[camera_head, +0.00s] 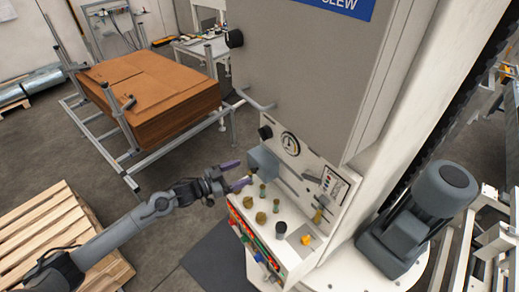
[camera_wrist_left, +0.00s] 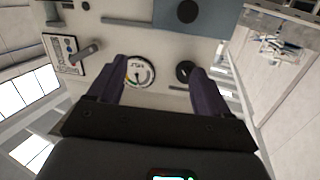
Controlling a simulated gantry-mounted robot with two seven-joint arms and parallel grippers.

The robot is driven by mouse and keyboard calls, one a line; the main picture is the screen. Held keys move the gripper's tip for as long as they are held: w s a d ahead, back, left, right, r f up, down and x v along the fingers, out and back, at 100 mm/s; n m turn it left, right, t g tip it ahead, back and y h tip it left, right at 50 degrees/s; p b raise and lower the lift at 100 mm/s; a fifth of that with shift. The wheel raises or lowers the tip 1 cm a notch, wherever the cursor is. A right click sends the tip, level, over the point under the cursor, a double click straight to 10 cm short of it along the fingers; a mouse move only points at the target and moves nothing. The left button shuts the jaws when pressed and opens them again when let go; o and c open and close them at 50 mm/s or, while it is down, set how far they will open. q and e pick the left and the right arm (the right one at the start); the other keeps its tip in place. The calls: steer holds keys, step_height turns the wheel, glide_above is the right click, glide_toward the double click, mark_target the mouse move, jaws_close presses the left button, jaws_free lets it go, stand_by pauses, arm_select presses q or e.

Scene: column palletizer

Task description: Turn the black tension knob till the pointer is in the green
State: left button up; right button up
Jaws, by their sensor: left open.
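The black tension knob (camera_head: 265,132) is on the cream panel at the upper left, beside the round white gauge (camera_head: 290,143). In the left wrist view, the knob (camera_wrist_left: 184,71) and the gauge (camera_wrist_left: 140,71) both show between my fingers, beyond their tips. The gauge has a green part on its dial; the pointer's exact position is too small to tell. My left gripper (camera_head: 238,176) is open and empty, with purple fingers, in front of the panel, left of and below the knob and apart from it. My right gripper is in neither view.
A blue-grey box (camera_head: 263,160) juts from the panel near my left gripper. Several small brass-coloured knobs stand on the sloping console (camera_head: 287,222) below. A grey cabinet (camera_head: 300,75) with a handle hangs above. Brown stacked sheets (camera_head: 150,90) and a wooden pallet (camera_head: 45,230) are at left.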

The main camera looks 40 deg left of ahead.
arm_select(q)
steer(key=w+a+r+b, duration=0.1)
steer(key=w+a+r, duration=0.1)
steer(key=a, duration=0.2)
steer(key=m+t+b, duration=0.1)
steer(key=m, duration=0.1)
glide_toward(265, 133)
steer(key=shift+a+f+p+x, duration=0.1)
steer(key=shift+a+f+x, duration=0.1)
steer(key=shift+x, duration=1.2)
steer(key=shift+a+f+p+x, duration=0.15)
steer(key=shift+f+x, duration=0.1)
steer(key=shift+x, duration=1.2)
steer(key=shift+a+f+p+x, duration=0.1)
steer(key=shift+a+f+x, duration=0.1)
steer(key=shift+x, duration=1.2)
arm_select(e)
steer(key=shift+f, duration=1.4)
arm_select(q)
steer(key=shift+w, duration=0.2)
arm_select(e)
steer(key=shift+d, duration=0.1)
arm_select(q)
steer(key=c, duration=1)
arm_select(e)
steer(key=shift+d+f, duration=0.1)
